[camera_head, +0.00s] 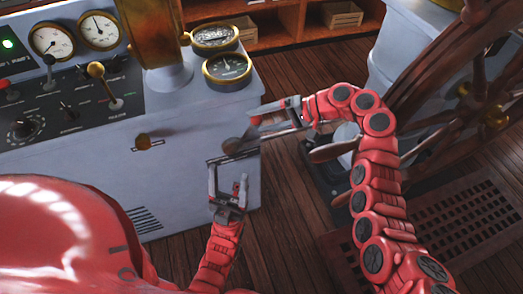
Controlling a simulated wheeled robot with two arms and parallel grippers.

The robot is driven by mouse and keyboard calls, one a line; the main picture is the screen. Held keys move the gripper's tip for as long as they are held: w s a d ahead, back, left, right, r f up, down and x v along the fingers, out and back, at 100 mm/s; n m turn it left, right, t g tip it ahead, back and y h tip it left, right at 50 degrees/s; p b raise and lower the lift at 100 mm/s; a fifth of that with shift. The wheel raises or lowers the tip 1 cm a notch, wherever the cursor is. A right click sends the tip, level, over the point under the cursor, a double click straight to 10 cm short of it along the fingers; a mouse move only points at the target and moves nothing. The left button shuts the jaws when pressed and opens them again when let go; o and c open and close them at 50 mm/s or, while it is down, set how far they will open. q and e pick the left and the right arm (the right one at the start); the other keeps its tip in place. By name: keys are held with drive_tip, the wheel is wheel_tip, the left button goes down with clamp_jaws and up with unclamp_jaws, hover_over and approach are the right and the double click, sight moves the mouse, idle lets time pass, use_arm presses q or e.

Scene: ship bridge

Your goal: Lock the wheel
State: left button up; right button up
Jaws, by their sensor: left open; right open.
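The ship's wheel (432,62), with brown wooden spokes, stands at the right; part of it is cut off by the picture edge. A dark rounded lever knob (233,146) sits at a slot on the side of the grey console. My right gripper (254,126) is open, its fingers pointing left, just right of the knob; I cannot tell whether it touches. My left gripper (228,182) is open and empty below the slot, its fingers pointing up.
The console (190,120) carries gauges (52,40), levers (104,82) and switches. Wooden shelves (270,30) stand at the back. A floor grating (460,215) lies under the wheel. Plank floor (285,215) is open between my arms.

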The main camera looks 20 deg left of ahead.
drive_tip(key=s+d+r+p, duration=0.1)
drive_tip(key=s+d+p, duration=0.2)
drive_tip(key=s+p, duration=0.5)
drive_tip(key=s, duration=0.3)
idle(0.6)
